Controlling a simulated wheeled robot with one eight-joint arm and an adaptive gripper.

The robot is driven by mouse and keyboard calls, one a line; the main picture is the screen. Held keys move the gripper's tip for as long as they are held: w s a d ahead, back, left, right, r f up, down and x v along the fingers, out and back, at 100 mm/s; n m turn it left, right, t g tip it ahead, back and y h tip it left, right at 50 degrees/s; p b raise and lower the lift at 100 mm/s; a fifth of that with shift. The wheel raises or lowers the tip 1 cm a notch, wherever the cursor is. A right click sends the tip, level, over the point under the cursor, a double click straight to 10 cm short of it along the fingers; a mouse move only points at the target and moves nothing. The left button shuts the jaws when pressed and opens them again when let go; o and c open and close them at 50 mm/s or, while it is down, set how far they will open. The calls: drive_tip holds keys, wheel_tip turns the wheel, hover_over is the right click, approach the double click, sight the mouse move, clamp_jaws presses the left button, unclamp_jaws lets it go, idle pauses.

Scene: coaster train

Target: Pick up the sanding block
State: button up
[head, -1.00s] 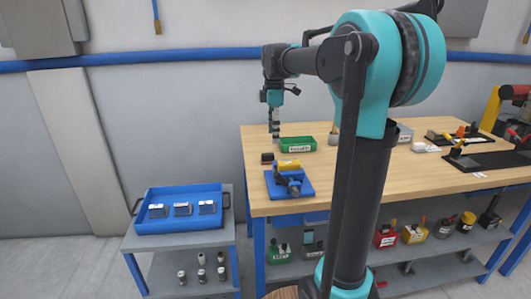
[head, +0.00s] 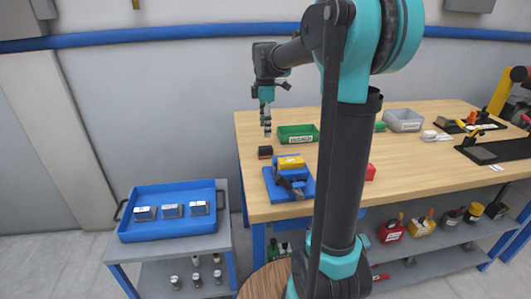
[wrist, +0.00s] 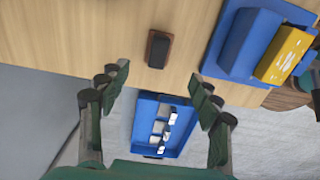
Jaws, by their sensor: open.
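The sanding block appears to be the small dark block (head: 265,152) with a brown base, at the workbench's left end. In the wrist view the block (wrist: 159,48) lies near the bench's front edge, beyond the fingertips and roughly centred between them. My gripper (head: 267,130) hangs pointing down above and just behind the block in the head view. In the wrist view my gripper (wrist: 160,86) has its two fingers wide apart with nothing between them. The block touches neither finger.
A blue fixture (head: 308,186) with a yellow block (head: 290,162) sits close right of the block. A green bin (head: 298,135) stands behind it. A blue tray (head: 170,228) with several small items rests on a lower grey cart at left. The bench middle is mostly clear.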

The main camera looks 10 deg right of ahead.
sight(266, 147)
wheel_tip(266, 147, down, 10)
drive_tip(key=shift+w+d+f, duration=0.1)
drive_tip(key=shift+w, duration=0.05)
idle(0.4)
drive_tip(key=c, duration=1.2)
drive_tip(key=shift+r, duration=0.2)
drive_tip(key=shift+c, duration=0.2)
wheel_tip(266, 147, up, 20)
drive_tip(key=shift+f, duration=0.1)
